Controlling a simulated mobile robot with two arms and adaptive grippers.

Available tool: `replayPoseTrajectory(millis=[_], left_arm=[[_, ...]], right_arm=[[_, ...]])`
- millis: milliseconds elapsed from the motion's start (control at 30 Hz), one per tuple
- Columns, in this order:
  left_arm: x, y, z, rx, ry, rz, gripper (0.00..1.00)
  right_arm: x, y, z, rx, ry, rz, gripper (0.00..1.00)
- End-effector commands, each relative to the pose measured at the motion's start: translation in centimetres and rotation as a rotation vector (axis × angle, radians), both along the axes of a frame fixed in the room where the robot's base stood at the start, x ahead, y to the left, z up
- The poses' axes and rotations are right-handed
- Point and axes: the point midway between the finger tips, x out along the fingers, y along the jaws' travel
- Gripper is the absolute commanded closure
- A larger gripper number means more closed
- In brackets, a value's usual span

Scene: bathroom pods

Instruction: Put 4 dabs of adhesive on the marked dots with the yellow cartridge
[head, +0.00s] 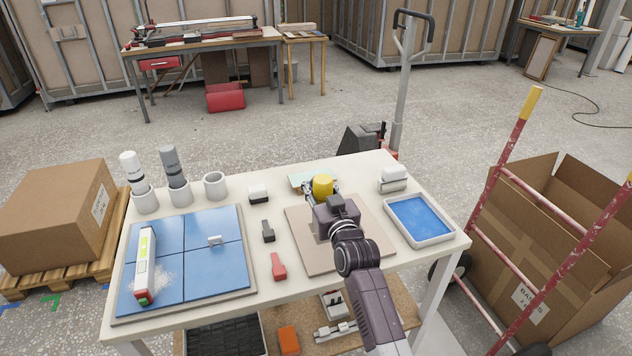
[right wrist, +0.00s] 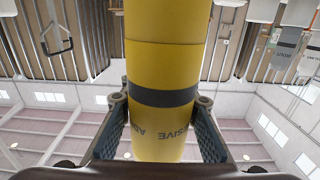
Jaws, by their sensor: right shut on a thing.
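The yellow cartridge (head: 323,184) is held in my right gripper (head: 322,193) above the far part of a beige board (head: 299,244) on the table. In the right wrist view the cartridge (right wrist: 165,50) has a dark band and upside-down lettering, and stands between the two fingers of the gripper (right wrist: 161,101). Its nozzle tip is out of sight. My right arm and gripper cover much of the board. I cannot make out marked dots or dabs on the visible part. My left gripper is not in view.
White (head: 131,170) and grey (head: 173,165) cartridges stand in cups, beside an empty cup (head: 215,185). A blue-filled tray (head: 451,238) is at right. A red-handled tool (head: 278,267) lies left of the board.

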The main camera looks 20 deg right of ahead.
Motion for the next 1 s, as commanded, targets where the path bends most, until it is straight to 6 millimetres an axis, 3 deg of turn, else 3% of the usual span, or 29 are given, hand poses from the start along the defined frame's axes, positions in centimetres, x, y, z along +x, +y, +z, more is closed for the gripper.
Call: replayPoseTrajectory(millis=[1000], left_arm=[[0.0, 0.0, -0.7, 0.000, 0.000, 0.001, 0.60]], right_arm=[[0.0, 0.0, -1.2, 0.000, -0.001, 0.000, 1.00]])
